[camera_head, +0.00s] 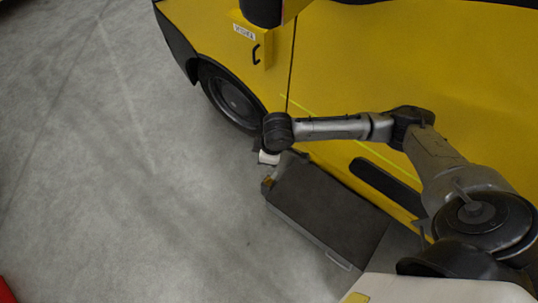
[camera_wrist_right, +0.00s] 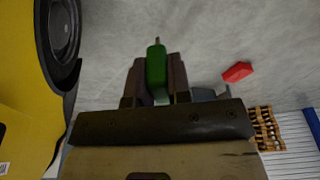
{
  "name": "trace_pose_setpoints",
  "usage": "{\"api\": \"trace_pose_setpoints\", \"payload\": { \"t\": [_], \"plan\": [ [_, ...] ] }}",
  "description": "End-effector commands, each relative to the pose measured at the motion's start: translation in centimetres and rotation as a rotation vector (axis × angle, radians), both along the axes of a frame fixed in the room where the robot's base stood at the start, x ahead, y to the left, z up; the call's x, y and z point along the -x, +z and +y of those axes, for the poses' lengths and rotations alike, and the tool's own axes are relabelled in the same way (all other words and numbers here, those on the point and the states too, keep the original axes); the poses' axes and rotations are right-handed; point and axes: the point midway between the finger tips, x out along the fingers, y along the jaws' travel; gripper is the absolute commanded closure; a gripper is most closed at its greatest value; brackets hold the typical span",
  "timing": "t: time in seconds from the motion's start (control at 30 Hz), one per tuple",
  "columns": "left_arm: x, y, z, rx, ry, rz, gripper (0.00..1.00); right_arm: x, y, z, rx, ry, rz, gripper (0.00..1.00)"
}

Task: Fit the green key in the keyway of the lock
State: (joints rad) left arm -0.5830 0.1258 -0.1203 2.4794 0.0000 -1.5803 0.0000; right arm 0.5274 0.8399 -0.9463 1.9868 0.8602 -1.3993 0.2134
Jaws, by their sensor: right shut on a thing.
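The green key (camera_wrist_right: 156,66) stands between the two fingers of my right gripper (camera_wrist_right: 156,72) in the right wrist view. The fingers are shut on it, and a thin metal tip sticks out beyond them. The key cannot be made out there. I cannot pick out the lock or its keyway in either view. My left gripper is not in view.
A yellow vehicle (camera_head: 450,60) with a black wheel (camera_head: 230,97) and a labelled yellow box (camera_head: 251,40) fills the upper right. The dark box (camera_head: 330,215) stands beside it. A red object (camera_wrist_right: 237,72) lies on the grey floor. Open floor (camera_head: 120,180) spreads left.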

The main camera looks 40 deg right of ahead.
Motion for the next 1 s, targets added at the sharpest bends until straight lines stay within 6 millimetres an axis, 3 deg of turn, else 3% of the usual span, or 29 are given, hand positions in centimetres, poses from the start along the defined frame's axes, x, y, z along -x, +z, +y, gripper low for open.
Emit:
{"api": "trace_pose_setpoints", "payload": {
  "t": [0.03, 0.1, 0.8, 1.0],
  "plan": [
    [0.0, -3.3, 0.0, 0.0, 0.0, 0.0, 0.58, -0.4, -3.7, -0.3, 0.0, 0.039, 0.002, 1.0],
    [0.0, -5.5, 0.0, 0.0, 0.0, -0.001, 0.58, -1.0, -6.4, -0.7, 0.0, 0.105, 0.001, 1.0],
    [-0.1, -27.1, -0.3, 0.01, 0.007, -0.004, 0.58, -5.9, -33.1, -5.4, 0.0, 0.732, 0.0, 1.0],
    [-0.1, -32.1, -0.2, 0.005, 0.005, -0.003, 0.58, -6.9, -39.3, -6.8, 0.001, 0.879, -0.001, 1.0]
  ]
}}
